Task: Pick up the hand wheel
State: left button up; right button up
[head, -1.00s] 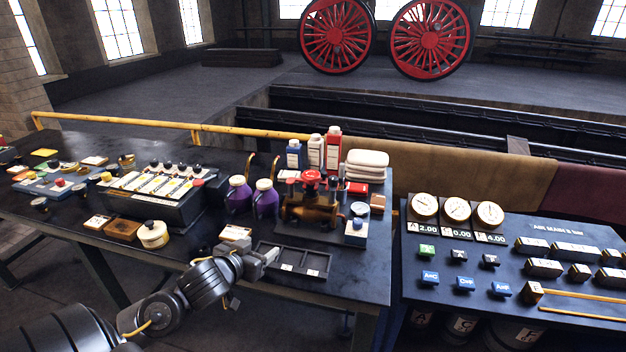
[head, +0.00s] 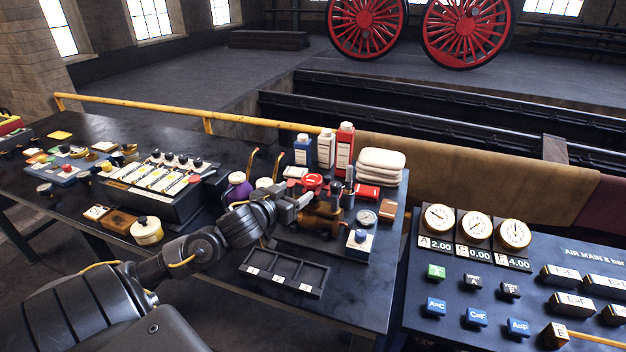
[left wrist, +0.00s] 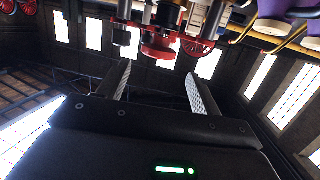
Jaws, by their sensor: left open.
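The red hand wheel (head: 312,180) sits on top of the brass valve (head: 320,221) on the dark workbench, in the head view. My left gripper (head: 304,196) is open and close to the wheel, at its near side; the exact gap cannot be told. In the left wrist view the two fingers of my left gripper (left wrist: 158,84) stand apart with nothing between them. Red round parts show just beyond the fingertips there; which one is the wheel is unclear. The gripper and forearm hide part of the valve. My right gripper is out of view.
Blue, white and red bottles (head: 345,148) and folded white cloths (head: 381,162) stand behind the valve. A purple jug (head: 238,188) is left of it. A gauge panel (head: 476,238) stands at right.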

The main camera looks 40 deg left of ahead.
aim_at(309, 181)
pick_arm(q)
jog(key=shift+x, duration=0.75)
jog(key=shift+w+f, duration=0.1)
jog(key=shift+w, duration=0.35)
jog(key=shift+w+a+p, duration=0.1)
jog(key=shift+w+p, duration=0.15)
jog(key=shift+p, duration=0.15)
jog(key=x, duration=0.1)
jog(key=p+x, duration=0.1)
jog(key=x, duration=0.1)
jog(key=shift+w+r, duration=0.25)
jog(key=shift+w, duration=0.2)
jog(key=shift+w+a+f, duration=0.1)
jog(key=shift+w+f, duration=0.05)
jog(key=shift+w, duration=0.2)
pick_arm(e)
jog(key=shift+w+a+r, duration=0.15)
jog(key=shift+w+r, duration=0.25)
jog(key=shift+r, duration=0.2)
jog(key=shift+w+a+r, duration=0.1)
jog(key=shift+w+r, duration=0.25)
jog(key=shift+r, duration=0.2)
pick_arm(q)
jog(key=shift+s, duration=0.1)
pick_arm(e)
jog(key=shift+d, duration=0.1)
pick_arm(q)
jog(key=c, duration=1)
